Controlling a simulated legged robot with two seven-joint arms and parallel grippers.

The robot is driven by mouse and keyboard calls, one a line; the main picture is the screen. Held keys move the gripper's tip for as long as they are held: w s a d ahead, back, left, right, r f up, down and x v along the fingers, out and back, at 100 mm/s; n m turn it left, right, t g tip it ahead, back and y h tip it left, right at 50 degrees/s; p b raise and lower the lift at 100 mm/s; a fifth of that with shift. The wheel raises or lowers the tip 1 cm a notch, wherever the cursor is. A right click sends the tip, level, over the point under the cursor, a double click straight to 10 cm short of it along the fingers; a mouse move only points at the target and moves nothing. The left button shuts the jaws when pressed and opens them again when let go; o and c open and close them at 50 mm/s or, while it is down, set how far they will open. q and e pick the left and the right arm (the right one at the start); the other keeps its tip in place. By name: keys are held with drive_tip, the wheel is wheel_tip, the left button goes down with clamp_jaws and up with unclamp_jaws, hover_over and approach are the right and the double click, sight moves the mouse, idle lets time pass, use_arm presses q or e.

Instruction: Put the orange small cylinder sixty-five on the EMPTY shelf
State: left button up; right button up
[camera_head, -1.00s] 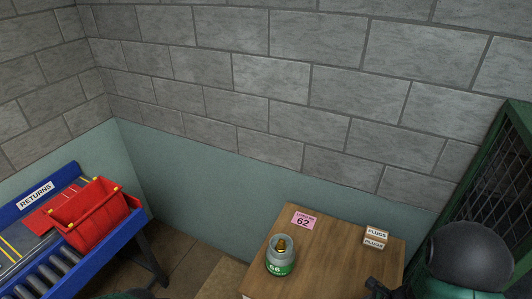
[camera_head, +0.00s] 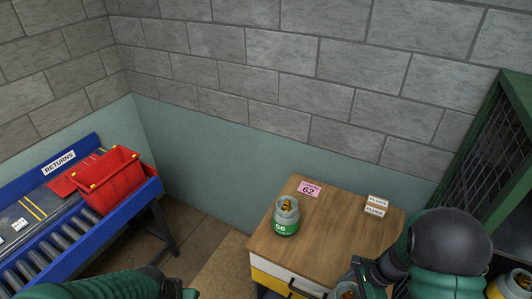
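No cylinder marked 65 can be read. A grey-collared top with a brass-coloured valve (camera_head: 345,291) shows at the bottom edge beside my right gripper (camera_head: 362,276); its body is cut off. I cannot tell whether the gripper holds it or whether its fingers are open. A yellow-orange cylinder (camera_head: 515,286) with a dark grey collar is partly seen at the bottom right, its number unreadable. My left gripper (camera_head: 178,289) is at the bottom edge, fingers unclear. No shelf marked EMPTY is readable.
A green-and-grey cylinder marked 66 (camera_head: 286,222) stands on a wooden-topped cabinet (camera_head: 330,235) with a pink 62 note (camera_head: 309,189) and PLUGS boxes (camera_head: 376,205). A blue RETURNS roller table (camera_head: 140,197) with a red bin (camera_head: 108,178) is left. A dark-green mesh cage (camera_head: 490,150) is right.

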sight(331, 298)
drive_tip(key=a+n+b, duration=0.1)
drive_tip(key=n, duration=0.1)
drive_tip(key=a+f+n+g+b, duration=0.1)
drive_tip(key=n, duration=0.1)
drive_tip(key=a+f+n+g+h+b, duration=0.1)
drive_tip(key=a+n, duration=0.1)
drive_tip(key=shift+w+n+b, duration=0.3)
drive_tip(key=shift+n, duration=0.1)
drive_tip(key=n+b, duration=0.1)
drive_tip(key=n, duration=0.1)
drive_tip(key=n+g+h+b, duration=0.1)
drive_tip(key=n+b, duration=0.1)
drive_tip(key=n, duration=0.1)
drive_tip(key=a+f+n+g+h+b, duration=0.1)
drive_tip(key=n, duration=0.2)
drive_tip(key=shift+w, duration=0.15)
drive_tip(key=n, duration=0.1)
drive_tip(key=n+h+b, duration=0.1)
drive_tip(key=shift+w+d+r+n+h, duration=0.15)
drive_tip(key=shift+w+d+n+h, duration=0.15)
drive_tip(key=shift+w+n, duration=0.1)
drive_tip(key=shift+d+r+g, duration=0.1)
drive_tip(key=shift+r+g, duration=0.05)
drive_tip(key=shift+g, duration=0.15)
drive_tip(key=shift+r, duration=0.1)
